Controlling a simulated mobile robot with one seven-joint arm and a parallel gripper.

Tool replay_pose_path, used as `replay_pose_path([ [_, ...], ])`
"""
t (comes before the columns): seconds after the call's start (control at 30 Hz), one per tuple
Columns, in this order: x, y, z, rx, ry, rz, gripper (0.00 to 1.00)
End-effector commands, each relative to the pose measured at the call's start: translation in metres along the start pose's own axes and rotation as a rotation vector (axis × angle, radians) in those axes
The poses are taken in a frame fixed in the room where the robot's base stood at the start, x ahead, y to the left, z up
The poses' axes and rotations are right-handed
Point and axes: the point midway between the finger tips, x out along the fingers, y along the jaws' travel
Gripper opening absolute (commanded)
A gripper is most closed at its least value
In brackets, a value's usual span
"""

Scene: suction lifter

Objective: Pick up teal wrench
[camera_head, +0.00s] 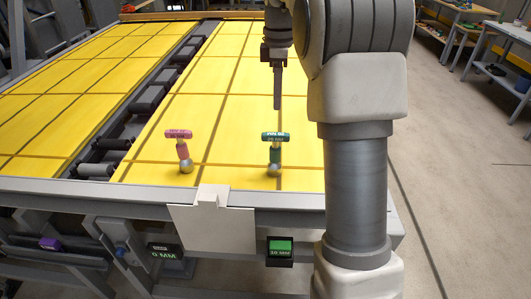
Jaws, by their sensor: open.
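The teal wrench (275,137) stands upright on the yellow table top (230,110), near its front edge. It has a teal T-shaped head with small lettering, a short shaft and a silver ball at its lower end. My gripper (277,102) hangs pointing down, above and a little behind the teal wrench in the picture. It is seen nearly edge-on, so the gap between its fingers hardly shows. Nothing is seen held in it, and it appears apart from the wrench.
A similar pink wrench (179,134) stands to the left. A grey front rail (130,190) carries a pale plate (212,215) and labelled blocks, one green (280,247). A dark roller strip (150,97) divides the yellow surface. My arm hides the table's right side.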

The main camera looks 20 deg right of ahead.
Motion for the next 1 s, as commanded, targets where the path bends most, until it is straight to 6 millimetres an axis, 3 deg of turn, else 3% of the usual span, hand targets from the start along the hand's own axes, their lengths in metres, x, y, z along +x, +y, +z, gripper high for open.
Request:
replay_pose_path([
  [0.17, 0.019, 0.002, 0.001, -0.013, -0.002, -0.009, 0.67],
  [0.6, 0.109, 0.002, 0.0, -0.012, -0.002, -0.008, 0.67],
  [0.87, 0.128, 0.002, 0.0, -0.011, -0.001, -0.006, 0.67],
  [1.0, 0.147, 0.003, -0.001, -0.01, -0.001, -0.008, 0.67],
])
